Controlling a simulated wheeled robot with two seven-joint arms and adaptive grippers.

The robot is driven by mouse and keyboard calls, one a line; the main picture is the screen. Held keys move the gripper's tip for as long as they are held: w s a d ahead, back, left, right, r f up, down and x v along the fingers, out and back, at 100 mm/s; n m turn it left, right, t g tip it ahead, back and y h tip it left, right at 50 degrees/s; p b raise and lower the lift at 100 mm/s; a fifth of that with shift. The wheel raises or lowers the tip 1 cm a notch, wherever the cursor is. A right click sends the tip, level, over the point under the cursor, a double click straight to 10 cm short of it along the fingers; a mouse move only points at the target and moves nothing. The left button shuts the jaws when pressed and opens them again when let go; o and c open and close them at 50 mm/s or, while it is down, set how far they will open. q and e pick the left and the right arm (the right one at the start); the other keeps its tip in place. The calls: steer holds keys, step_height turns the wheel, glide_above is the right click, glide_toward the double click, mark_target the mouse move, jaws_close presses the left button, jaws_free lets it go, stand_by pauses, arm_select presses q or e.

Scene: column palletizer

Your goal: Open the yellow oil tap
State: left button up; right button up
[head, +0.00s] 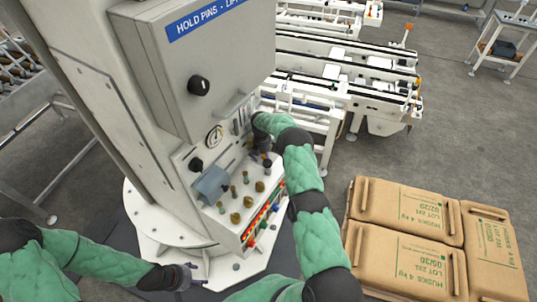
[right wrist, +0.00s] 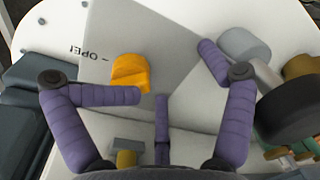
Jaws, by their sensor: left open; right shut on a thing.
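The yellow oil tap (right wrist: 130,72) is an orange-yellow knob on a grey panel, beside printed letters reading "OPEN" in part. My left gripper (head: 185,275) is open and empty, low beside the machine's base.
The white machine column carries a control box (head: 205,65), a gauge (head: 214,137) and a shelf of several brass and green fittings (head: 235,203). Brown sacks (head: 408,213) lie on the right. White conveyors (head: 345,75) stand behind. Grey floor between sacks and conveyors is free.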

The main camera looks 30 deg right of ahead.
steer(key=shift+s+a+f+g, duration=0.3)
steer(key=shift+s+a+f, duration=0.1)
steer(key=shift+s+a, duration=0.35)
steer(key=shift+w+a+r+p, duration=0.1)
steer(key=shift+w+r+p, duration=0.15)
steer(key=shift+r, duration=0.55)
steer(key=shift+w+r+p, duration=0.15)
steer(key=shift+r+p, duration=0.2)
steer(key=shift+r, duration=0.4)
steer(key=shift+d+r+p, duration=0.15)
steer(key=shift+r, duration=0.6)
steer(key=shift+d+r+p, duration=0.15)
steer(key=shift+r, duration=0.6)
steer(key=r, duration=0.2)
steer(key=r+p, duration=0.1)
steer(key=r, duration=0.1)
steer(key=shift+w+d+r, duration=0.15)
steer(key=shift+w+r, duration=0.05)
steer(key=shift+w+b, duration=0.1)
steer(key=shift+b, duration=0.3)
